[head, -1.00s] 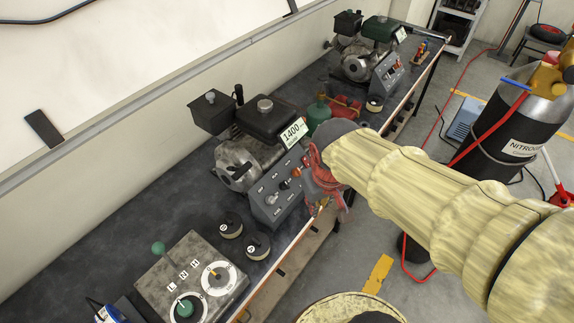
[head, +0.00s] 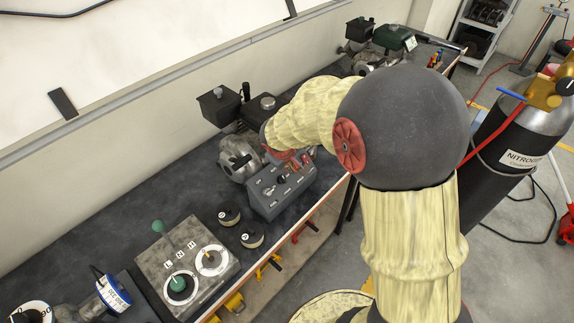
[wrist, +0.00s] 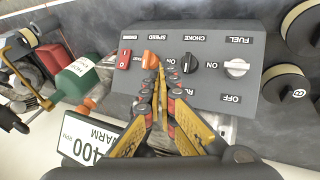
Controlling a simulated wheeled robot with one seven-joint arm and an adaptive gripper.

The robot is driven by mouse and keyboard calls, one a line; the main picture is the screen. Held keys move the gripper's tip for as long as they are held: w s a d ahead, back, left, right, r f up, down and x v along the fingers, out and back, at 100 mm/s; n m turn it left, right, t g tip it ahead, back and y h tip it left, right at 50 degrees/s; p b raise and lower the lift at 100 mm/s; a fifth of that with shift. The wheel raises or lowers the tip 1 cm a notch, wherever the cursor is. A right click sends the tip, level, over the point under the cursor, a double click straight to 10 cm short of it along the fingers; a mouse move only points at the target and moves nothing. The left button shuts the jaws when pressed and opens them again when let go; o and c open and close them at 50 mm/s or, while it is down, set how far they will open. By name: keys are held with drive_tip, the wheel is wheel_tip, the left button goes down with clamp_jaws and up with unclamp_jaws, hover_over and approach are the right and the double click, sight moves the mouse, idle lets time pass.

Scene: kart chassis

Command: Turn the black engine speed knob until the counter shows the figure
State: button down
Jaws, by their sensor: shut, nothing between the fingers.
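The grey control panel (wrist: 218,82) shows upside down in the wrist view, with lettered knobs. Below its SPEED label is an orange knob (wrist: 151,60). A black knob (wrist: 188,63) sits below the CHOKE label, and a white knob (wrist: 236,68) below FUEL. I cannot make out a black knob at SPEED. My gripper (wrist: 158,72) is shut and empty, its tips over the panel close to the orange knob; I cannot tell whether they touch. The counter (wrist: 93,140) shows 400 RPM and WARM in the wrist view, partly hidden. In the head view my arm hides it; the panel (head: 268,203) shows there.
A red switch (wrist: 124,60) is beside the orange knob. A nitrogen cylinder (head: 505,150) stands at the right.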

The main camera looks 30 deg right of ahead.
drive_tip(key=b+x, duration=0.1)
drive_tip(key=x, duration=0.4)
drive_tip(key=shift+d, duration=0.1)
drive_tip(key=shift+d+r+p, duration=0.1)
drive_tip(key=shift+p, duration=0.55)
drive_tip(key=shift+w+d+m+g+y+p, duration=0.35)
drive_tip(key=shift+m+p, duration=0.25)
drive_tip(key=shift+p, duration=0.95)
